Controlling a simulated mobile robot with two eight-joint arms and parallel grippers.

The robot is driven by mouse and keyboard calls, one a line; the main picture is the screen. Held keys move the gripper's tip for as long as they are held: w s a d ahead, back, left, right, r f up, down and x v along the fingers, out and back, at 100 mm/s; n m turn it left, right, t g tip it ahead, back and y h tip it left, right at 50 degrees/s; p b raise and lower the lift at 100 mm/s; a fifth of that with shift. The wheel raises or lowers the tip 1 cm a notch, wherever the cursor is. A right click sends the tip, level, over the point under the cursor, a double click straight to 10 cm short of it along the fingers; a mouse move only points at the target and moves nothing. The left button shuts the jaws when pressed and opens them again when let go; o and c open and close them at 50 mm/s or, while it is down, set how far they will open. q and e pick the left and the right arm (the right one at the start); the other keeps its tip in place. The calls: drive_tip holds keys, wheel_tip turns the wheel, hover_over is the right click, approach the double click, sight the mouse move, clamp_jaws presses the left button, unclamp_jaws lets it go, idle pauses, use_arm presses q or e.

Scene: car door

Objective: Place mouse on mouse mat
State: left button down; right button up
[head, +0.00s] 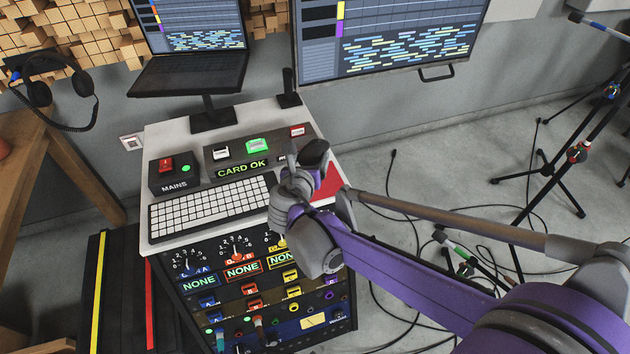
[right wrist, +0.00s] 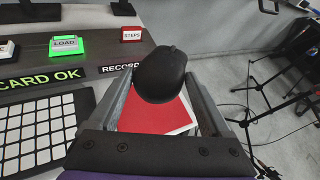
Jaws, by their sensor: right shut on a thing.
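A black mouse (head: 315,151) is at the tip of my right gripper (head: 310,170), above the right end of the desk top. In the right wrist view my right gripper (right wrist: 162,92) is shut on the mouse (right wrist: 160,76), with one finger at each side. The red mouse mat (head: 329,184) lies beneath on the desk's right end, partly hidden by the gripper. In the right wrist view the mat (right wrist: 150,116) shows below the mouse, between the fingers. The mouse appears held over the mat; I cannot tell whether it touches. My left gripper is not in view.
A white keyboard (head: 212,205) lies left of the gripper on the white desk top (head: 170,138). Behind are a control panel (head: 240,157), a MAINS box (head: 174,172) and a monitor (head: 390,35). Cables and stands (head: 570,150) are on the floor to the right.

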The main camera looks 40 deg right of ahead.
wheel_tip(320, 180, down, 10)
drive_tip(key=b, duration=0.3)
drive_tip(key=shift+s+r, duration=0.1)
drive_tip(key=shift+r, duration=0.05)
drive_tip(key=shift+b, duration=0.3)
drive_tip(key=o, duration=1.2)
